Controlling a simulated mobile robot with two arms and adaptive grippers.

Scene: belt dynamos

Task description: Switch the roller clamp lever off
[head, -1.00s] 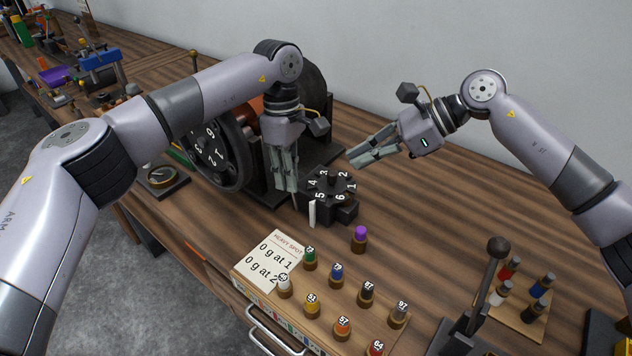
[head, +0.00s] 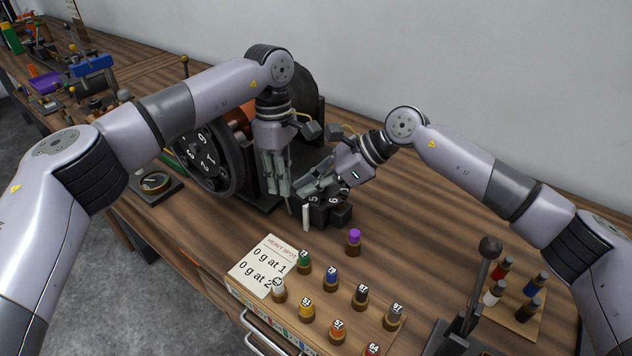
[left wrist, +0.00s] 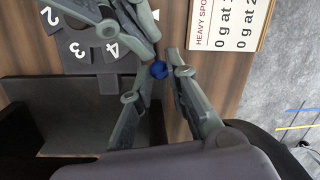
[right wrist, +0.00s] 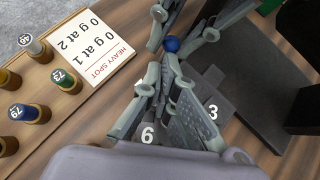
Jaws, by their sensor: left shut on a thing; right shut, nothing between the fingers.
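A dark lever with a ball knob (head: 489,248) stands tilted at the front right; no label shows whether it is the roller clamp lever. Both grippers are well left of it. My left gripper (head: 281,194) points down beside the dynamo and is shut on a small blue ball-headed piece, whose blue ball (left wrist: 158,69) shows between its fingertips and also in the right wrist view (right wrist: 171,44). My right gripper (head: 302,187) is shut and empty, close to the left fingertips and over the black numbered block (head: 341,214), which it partly hides.
The dynamo's numbered wheel (head: 206,160) stands behind my left gripper. A purple-topped peg (head: 354,241), a heavy-spot card (head: 260,262) and a rack of numbered pegs are in front. A board (head: 518,314) with coloured pegs lies right of the lever. The table at the back right is clear.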

